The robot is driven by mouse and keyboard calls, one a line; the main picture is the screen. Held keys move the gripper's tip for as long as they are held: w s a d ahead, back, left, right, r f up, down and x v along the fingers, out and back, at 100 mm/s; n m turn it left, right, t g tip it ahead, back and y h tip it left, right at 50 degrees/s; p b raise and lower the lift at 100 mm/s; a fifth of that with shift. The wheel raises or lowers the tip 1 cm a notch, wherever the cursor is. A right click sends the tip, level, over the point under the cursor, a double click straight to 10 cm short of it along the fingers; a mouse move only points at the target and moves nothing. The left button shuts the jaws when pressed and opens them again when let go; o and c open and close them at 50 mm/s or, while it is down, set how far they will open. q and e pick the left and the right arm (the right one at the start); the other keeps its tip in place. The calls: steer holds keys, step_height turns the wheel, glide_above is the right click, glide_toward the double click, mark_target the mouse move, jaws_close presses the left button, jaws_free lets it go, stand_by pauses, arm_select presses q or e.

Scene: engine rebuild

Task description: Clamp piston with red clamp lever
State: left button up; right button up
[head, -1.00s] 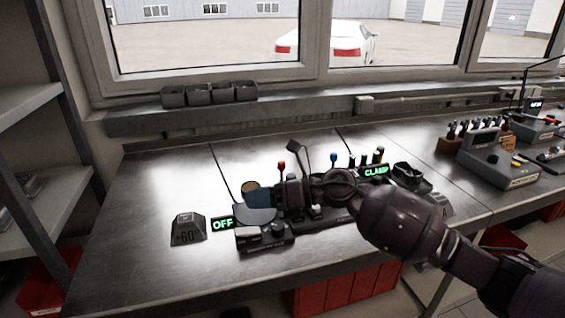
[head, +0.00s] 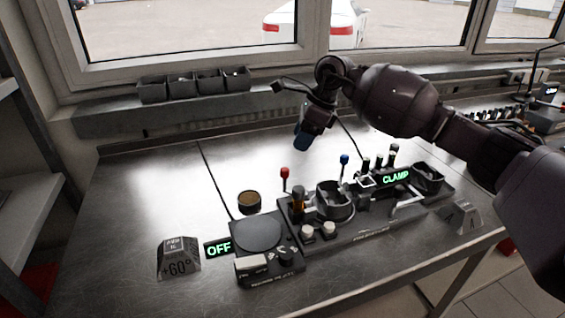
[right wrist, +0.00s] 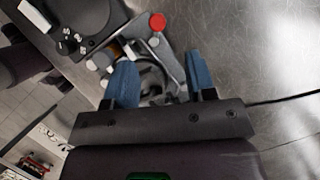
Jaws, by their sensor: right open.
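The red clamp lever (head: 285,173) stands upright with its red knob at the back left of a dark clamp fixture (head: 370,232). Its red knob also shows in the right wrist view (right wrist: 157,22), beyond and between the fingers. A dark round holder (head: 333,202) sits on the fixture; I cannot tell whether the piston is inside it. My right gripper (head: 302,136) is in the air above and behind the lever, apart from it. In the right wrist view, its blue fingertips (right wrist: 160,80) are spread and empty. My left gripper is not in view.
A blue-knobbed lever (head: 344,160) stands right of the red one. A heater plate (head: 258,232) with an OFF sign (head: 219,248) is at the left, with a brown-topped round part (head: 249,203) behind it. A CLAMP sign (head: 396,177) glows. The left bench is mostly bare.

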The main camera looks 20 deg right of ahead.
mark_target(286, 169)
steer(key=x, duration=1)
steer(key=shift+s+a+f, duration=0.1)
steer(key=shift+s+f, duration=0.05)
steer(key=shift+s, duration=0.1)
steer(key=c, duration=0.9)
